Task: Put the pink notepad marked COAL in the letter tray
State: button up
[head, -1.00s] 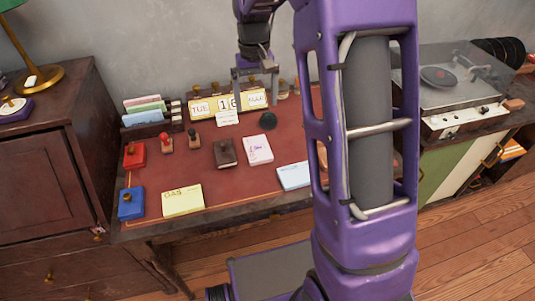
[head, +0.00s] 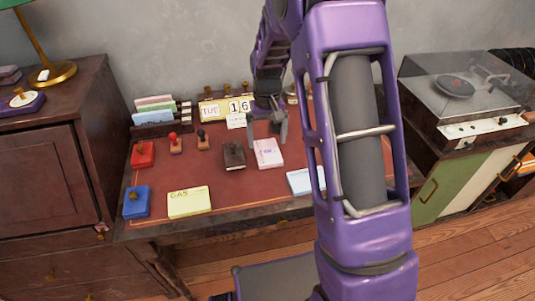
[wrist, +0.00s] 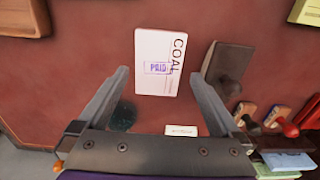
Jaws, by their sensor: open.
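The pink notepad marked COAL (head: 268,153) lies flat on the red desk top, looking pale pink. In the wrist view the notepad (wrist: 157,62) shows the word COAL and a purple PAID mark. My gripper (head: 267,134) is open and empty, pointing down just behind the notepad in the head view. In the wrist view the fingers of my gripper (wrist: 160,76) spread to either side of the notepad's near end; I cannot tell their height above it. I cannot clearly make out the letter tray; my arm hides the desk's right part.
A dark brown block (head: 233,155) stands close left of the notepad. A yellow GAS pad (head: 189,201), a pale blue pad (head: 302,181), red and blue boxes and stamps surround it. Bare desk lies in front.

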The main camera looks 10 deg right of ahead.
aim_at(267, 151)
jog(key=f, duration=0.4)
jog(key=shift+w+d+f+b, duration=0.1)
jog(key=shift+w+f+b, duration=0.15)
jog(key=shift+b, duration=0.15)
jog(key=c, duration=1.3)
notch_tip(267, 151, up, 10)
jog(key=p, duration=0.2)
jog(key=s+f+p, duration=0.1)
jog(key=s, duration=0.1)
jog(key=s+p, duration=0.2)
jog(key=s, duration=0.1)
jog(key=s+f+p, duration=0.1)
jog(key=s, duration=0.2)
jog(key=shift+f+p, duration=0.35)
